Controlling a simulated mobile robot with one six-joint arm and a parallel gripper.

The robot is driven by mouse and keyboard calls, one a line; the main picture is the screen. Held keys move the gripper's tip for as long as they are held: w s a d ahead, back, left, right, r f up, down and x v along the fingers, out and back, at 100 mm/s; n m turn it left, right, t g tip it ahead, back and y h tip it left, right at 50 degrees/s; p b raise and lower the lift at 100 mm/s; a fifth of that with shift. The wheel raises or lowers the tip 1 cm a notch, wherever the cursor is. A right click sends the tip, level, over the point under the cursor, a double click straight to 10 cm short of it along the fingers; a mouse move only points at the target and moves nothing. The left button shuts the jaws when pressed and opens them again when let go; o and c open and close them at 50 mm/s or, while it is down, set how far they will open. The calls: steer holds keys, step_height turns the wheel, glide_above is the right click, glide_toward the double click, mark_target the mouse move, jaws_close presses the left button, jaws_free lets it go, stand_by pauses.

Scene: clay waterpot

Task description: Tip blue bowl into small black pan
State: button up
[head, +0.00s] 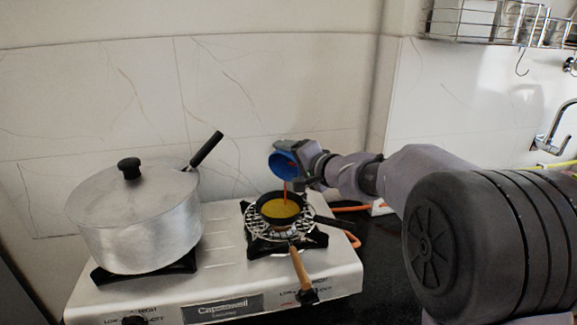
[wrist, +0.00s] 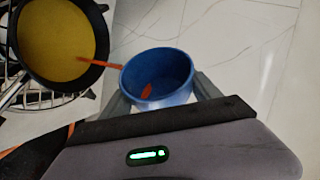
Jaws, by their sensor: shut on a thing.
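The blue bowl (head: 284,164) is tilted on its side above the right burner. My gripper (head: 305,168) is shut on it; in the wrist view the two fingers of my gripper (wrist: 162,98) are on either side of the blue bowl (wrist: 160,78). An orange-red stream runs from the bowl's lip down toward the small black pan (head: 262,217). A patch of the same colour shows inside the bowl. The pan sits on the right burner and holds a yellow layer; it also shows in the wrist view (wrist: 103,50).
A large lidded metal pot (head: 140,225) stands on the left burner of the white stove (head: 215,270), its black handle pointing up right. A wooden-handled utensil (head: 299,268) lies at the front of the right burner. The tiled wall (head: 240,90) is close behind.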

steer(key=shift+s, duration=0.1)
stand_by(0.4)
steer(key=shift+s+a+r+n+t, duration=0.15)
steer(key=shift+n+t, duration=0.25)
steer(key=shift+t, duration=0.1)
steer(key=shift+s+a+n, duration=0.1)
steer(key=shift+s+n, duration=0.1)
steer(key=shift+n, duration=0.1)
steer(key=shift+r, duration=0.15)
